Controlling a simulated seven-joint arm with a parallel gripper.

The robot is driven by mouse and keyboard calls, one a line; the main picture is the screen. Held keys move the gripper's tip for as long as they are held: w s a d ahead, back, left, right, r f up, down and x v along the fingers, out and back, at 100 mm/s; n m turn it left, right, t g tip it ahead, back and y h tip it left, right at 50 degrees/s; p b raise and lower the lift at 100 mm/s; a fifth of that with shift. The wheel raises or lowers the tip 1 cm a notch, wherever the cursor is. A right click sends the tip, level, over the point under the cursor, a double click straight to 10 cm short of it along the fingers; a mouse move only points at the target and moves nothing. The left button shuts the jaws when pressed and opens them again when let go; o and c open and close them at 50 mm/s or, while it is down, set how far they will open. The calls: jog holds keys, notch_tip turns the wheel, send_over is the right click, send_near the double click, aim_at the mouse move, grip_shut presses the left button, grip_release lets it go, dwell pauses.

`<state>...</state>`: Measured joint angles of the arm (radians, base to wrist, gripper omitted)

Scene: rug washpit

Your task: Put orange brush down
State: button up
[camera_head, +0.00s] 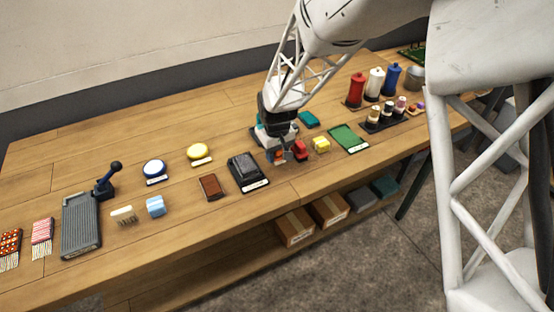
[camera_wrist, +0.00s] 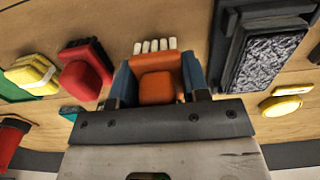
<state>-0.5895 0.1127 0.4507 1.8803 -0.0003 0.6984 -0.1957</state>
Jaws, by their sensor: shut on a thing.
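My gripper (camera_wrist: 157,82) is shut on the orange brush (camera_wrist: 157,90), its blue fingers on either side of the orange body. The white bristles (camera_wrist: 155,46) stick out beyond the fingers over the wooden table. In the head view my gripper (camera_head: 279,152) is low over the middle of the table, and only a small bit of the orange brush (camera_head: 277,156) shows. Whether the brush touches the table I cannot tell.
A red block (camera_head: 300,150) and a yellow sponge-like block (camera_head: 320,144) lie close to the right of my gripper. A dark tray (camera_head: 262,186) lies to the left. A green mat (camera_head: 348,138) is farther right. Bare wood (camera_head: 278,188) shows in front.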

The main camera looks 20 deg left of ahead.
jog(key=shift+f, duration=1.35)
jog(key=shift+f, duration=0.1)
jog(key=o, duration=0.9)
notch_tip(320, 180, up, 12)
jog(key=shift+r, duration=0.1)
dwell(0.4)
